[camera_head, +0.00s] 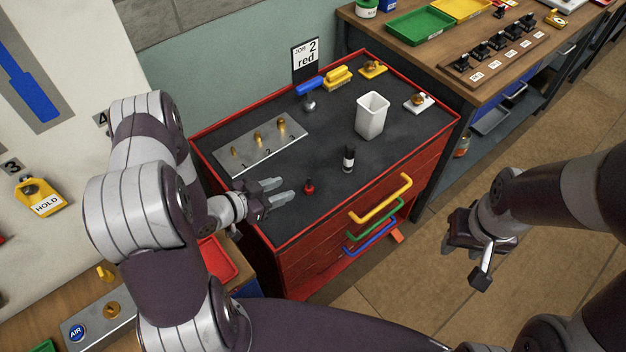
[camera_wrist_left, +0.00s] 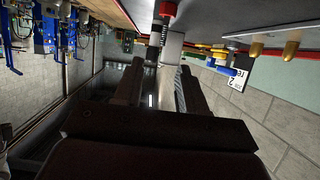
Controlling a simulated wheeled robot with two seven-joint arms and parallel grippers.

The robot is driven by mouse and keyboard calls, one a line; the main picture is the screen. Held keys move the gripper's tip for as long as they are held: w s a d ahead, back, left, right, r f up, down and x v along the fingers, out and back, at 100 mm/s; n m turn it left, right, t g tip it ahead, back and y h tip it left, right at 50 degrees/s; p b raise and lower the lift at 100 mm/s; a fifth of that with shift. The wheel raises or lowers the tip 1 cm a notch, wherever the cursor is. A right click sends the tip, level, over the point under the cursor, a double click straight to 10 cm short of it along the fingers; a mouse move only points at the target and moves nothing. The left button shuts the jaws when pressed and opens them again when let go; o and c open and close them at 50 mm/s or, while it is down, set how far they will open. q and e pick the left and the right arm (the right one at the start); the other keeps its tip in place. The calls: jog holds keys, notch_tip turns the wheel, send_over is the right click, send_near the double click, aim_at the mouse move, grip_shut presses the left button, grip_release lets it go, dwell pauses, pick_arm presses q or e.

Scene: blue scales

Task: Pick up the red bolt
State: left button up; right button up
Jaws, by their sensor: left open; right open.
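The red bolt (camera_head: 309,187) stands on the dark top of the red cabinet (camera_head: 398,131), near its front-left part. It also shows at the top of the left wrist view (camera_wrist_left: 168,10), which looks upside down. My left gripper (camera_head: 283,190) is open and empty just left of the bolt, low over the cabinet top, its fingers pointing toward it. They do not appear to touch the bolt. In the left wrist view the two fingers (camera_wrist_left: 160,82) are spread apart, with the bolt ahead of them. My right gripper (camera_head: 478,262) is open and empty over the floor, right of the cabinet.
A black-and-white bottle (camera_head: 348,159) stands right of the bolt, and a white cup (camera_head: 372,116) behind it. A metal plate (camera_head: 261,147) with brass pegs lies behind my left gripper. A sign (camera_head: 306,56) reads "JOB 2 red". A wooden bench (camera_head: 470,45) stands behind right.

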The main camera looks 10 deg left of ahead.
aim_at(308, 180)
pick_arm(q)
jog(key=p+x, duration=0.1)
jog(key=x, duration=0.7)
jog(key=shift+a+f+p, duration=0.1)
jog(key=shift+a+p, duration=0.05)
jog(key=shift+p, duration=0.25)
jog(key=shift+w+f, duration=0.1)
jog(key=shift+w, duration=0.05)
grip_shut()
